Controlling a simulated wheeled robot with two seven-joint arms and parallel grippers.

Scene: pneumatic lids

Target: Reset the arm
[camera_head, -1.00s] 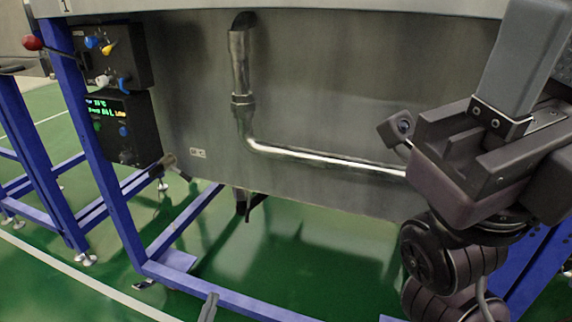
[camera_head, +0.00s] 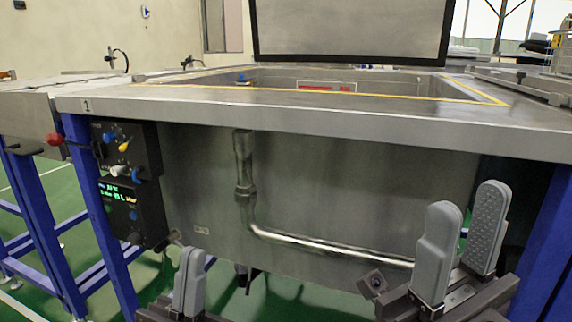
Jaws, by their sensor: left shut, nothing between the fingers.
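My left gripper (camera_head: 190,262) is at the lower left edge of the picture, fingers pointing up and shut, with nothing between them. It is in front of the tank and below the control boxes. My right gripper (camera_head: 469,200) is at the lower right, its two grey fingers pointing up and apart, with nothing between them. It is in front of the right part of the tank. Most of both arms is out of view.
A steel tank (camera_head: 330,215) on a blue frame (camera_head: 95,225) fills the middle. Its lid (camera_head: 350,28) stands raised behind the yellow-edged opening. A bent pipe (camera_head: 245,185) runs down its front.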

